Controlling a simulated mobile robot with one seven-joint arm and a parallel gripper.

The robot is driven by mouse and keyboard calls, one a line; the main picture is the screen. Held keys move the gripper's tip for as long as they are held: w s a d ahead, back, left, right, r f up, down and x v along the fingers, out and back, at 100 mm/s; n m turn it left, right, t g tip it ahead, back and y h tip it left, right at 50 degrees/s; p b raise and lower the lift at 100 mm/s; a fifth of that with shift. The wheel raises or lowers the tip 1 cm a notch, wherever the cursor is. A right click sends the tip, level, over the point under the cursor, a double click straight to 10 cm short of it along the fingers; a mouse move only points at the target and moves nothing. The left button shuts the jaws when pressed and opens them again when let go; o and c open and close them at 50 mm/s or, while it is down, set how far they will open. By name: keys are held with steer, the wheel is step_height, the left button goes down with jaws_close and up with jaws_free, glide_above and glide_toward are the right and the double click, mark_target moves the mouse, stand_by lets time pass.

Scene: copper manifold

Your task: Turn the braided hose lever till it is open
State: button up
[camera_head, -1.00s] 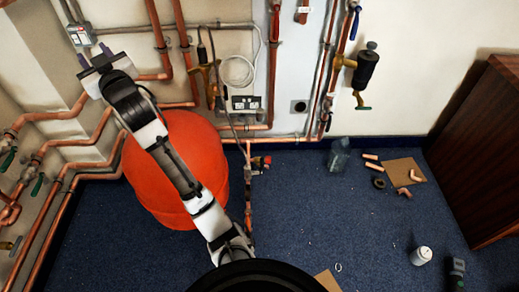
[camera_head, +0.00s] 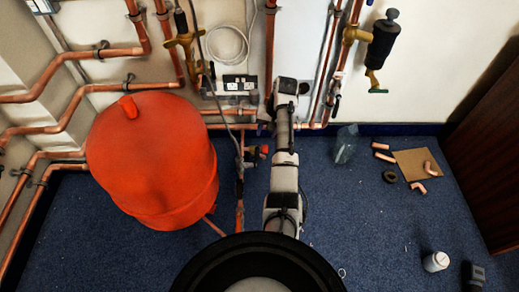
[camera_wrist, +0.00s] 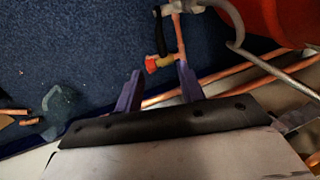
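The grey braided hose (camera_head: 214,92) hangs from the wall pipes down to a copper pipe beside the red tank. It also shows in the wrist view (camera_wrist: 237,32), curving past the tank. A valve fitting with a red and brass end (camera_head: 262,149) sits on that pipe; in the wrist view this fitting (camera_wrist: 158,63) lies just beyond my fingertips. A black, lever-like part (camera_wrist: 160,33) stands beside the pipe there; I cannot tell for sure that it is the hose lever. My gripper (camera_wrist: 159,71) has its two purple fingers apart, with nothing visibly held. Its fingers are unclear in the head view.
The large red tank (camera_head: 150,160) stands left of the hose. Copper pipes (camera_head: 75,113) run along the wall. A clear container (camera_head: 345,144) and loose fittings on cardboard (camera_head: 415,165) lie to the right. The blue carpet (camera_head: 350,215) is open in front.

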mark_target(258, 152)
steer(key=b+x, duration=0.3)
steer(key=x, duration=0.9)
steer(key=shift+f, duration=0.25)
jaws_close()
